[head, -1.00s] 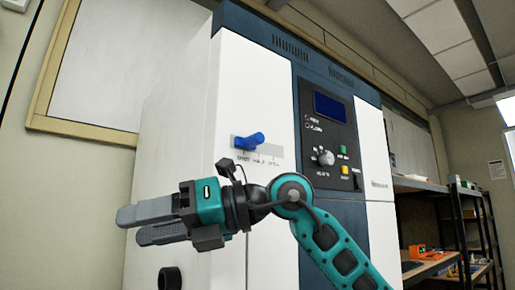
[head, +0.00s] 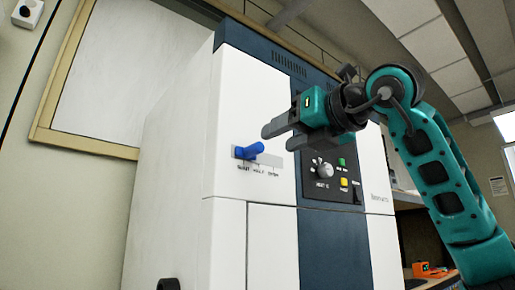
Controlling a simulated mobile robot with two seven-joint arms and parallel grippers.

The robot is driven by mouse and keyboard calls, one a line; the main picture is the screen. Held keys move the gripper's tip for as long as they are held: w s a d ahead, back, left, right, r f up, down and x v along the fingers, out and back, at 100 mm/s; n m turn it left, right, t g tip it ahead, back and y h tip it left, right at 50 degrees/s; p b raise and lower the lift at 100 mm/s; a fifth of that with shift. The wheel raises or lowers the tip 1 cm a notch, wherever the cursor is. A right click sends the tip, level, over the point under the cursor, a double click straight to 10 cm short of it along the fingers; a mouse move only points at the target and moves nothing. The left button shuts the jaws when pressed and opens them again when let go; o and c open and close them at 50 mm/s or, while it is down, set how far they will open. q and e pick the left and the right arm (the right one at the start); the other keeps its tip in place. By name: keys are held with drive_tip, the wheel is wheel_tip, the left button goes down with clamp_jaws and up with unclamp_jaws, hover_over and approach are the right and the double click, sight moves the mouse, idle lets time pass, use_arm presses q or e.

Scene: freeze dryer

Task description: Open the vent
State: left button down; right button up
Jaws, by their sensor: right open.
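The vent lever is a blue handle (head: 250,150) on a light plate (head: 272,162) on the white front of the freeze dryer (head: 230,110). The plate carries small labels below it, and the handle sits at the plate's left end. My right gripper (head: 268,137) is open and empty. It points left, in front of the dark control panel, with its fingertips just up and right of the blue handle in the picture. I cannot tell the depth gap between them. My left gripper is out of view.
The control panel has a grey knob (head: 324,170), a green button (head: 342,162) and a yellow button (head: 344,183) close below my right gripper. A shelf with an orange item (head: 428,269) stands at the lower right. The space left of the dryer looks clear.

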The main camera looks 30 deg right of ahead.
sight(262, 146)
drive_tip(key=w, duration=0.8)
drive_tip(key=shift+a+p, duration=0.35)
clamp_jaws()
drive_tip(key=shift+d, duration=0.1)
